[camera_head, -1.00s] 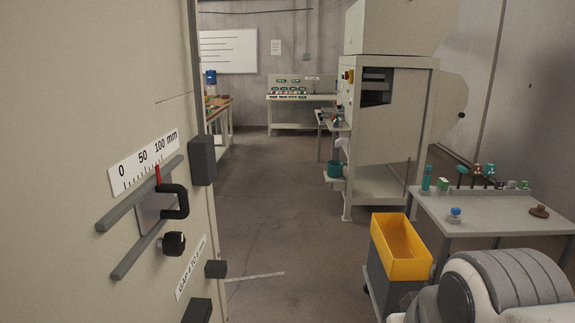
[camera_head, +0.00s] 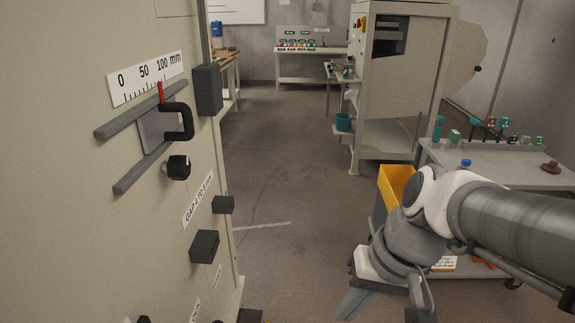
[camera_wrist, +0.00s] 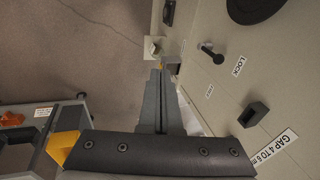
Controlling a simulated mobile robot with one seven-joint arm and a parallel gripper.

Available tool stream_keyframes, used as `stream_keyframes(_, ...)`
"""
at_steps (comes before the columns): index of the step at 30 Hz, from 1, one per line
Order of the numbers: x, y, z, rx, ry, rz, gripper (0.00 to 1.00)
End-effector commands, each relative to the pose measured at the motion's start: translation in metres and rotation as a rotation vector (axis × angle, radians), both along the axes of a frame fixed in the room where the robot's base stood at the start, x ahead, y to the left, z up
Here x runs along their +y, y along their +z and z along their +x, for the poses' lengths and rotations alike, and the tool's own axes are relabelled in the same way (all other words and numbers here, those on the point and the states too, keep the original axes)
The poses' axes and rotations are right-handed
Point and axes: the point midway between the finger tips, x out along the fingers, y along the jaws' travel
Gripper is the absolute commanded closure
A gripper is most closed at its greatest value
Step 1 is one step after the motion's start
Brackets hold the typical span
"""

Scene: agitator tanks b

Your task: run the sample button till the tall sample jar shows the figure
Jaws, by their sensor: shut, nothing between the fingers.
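I cannot make out the sample button or the tall sample jar with its figure in either view. My gripper (camera_wrist: 157,72) is shut and empty in the wrist view, its two fingers pressed together and pointing up the picture. Just past the fingertips is a small pale block with a light knob (camera_wrist: 152,47), beside the beige panel; I cannot tell whether the fingers touch anything. In the head view my arm reaches in from the lower right, and the fingertips are not clear there.
A beige panel (camera_head: 60,220) with a mm scale (camera_head: 146,78) and dark handle (camera_head: 182,122) fills the left. A yellow-topped bin (camera_head: 396,183) and a grey table (camera_head: 500,165) stand right. A teal container (camera_head: 343,122) is at the far machine (camera_head: 400,80). The middle floor is clear.

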Motion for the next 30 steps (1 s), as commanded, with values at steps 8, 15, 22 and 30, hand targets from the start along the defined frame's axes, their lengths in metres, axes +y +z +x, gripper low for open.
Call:
stream_keyframes(8, 0.028, -0.048, 0.013, 0.163, 0.002, 0.183, 1.0)
stream_keyframes(15, 0.051, -0.081, 0.028, 0.272, -0.017, 0.359, 1.0)
stream_keyframes(22, 0.07, -0.111, 0.047, 0.353, -0.051, 0.536, 1.0)
stream_keyframes(30, 0.086, -0.148, 0.075, 0.415, -0.119, 0.751, 1.0)
